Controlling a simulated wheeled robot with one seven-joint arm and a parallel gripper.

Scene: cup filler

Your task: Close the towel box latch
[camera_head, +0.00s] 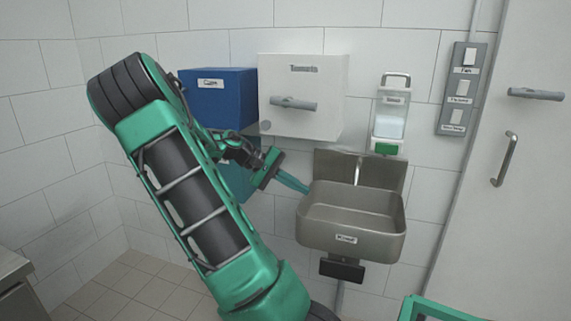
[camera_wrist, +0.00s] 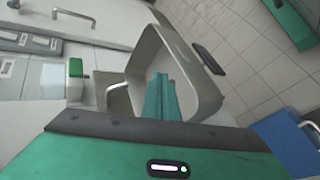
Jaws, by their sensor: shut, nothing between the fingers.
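The white towel box (camera_head: 322,75) hangs on the tiled wall in the head view. Its grey latch handle (camera_head: 293,103) lies nearly level across the lower left of its front face. In the wrist view the green fingers (camera_wrist: 161,97) are together and empty, seen in front of the sink basin. The towel box and its latch are not clearly seen in the wrist view.
A steel sink (camera_head: 350,238) juts from the wall below the box. A soap dispenser (camera_head: 390,115) hangs to the right, beside a switch panel (camera_head: 461,88). A blue cups box (camera_head: 218,97) adjoins on the left. A door (camera_head: 530,200) stands at right.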

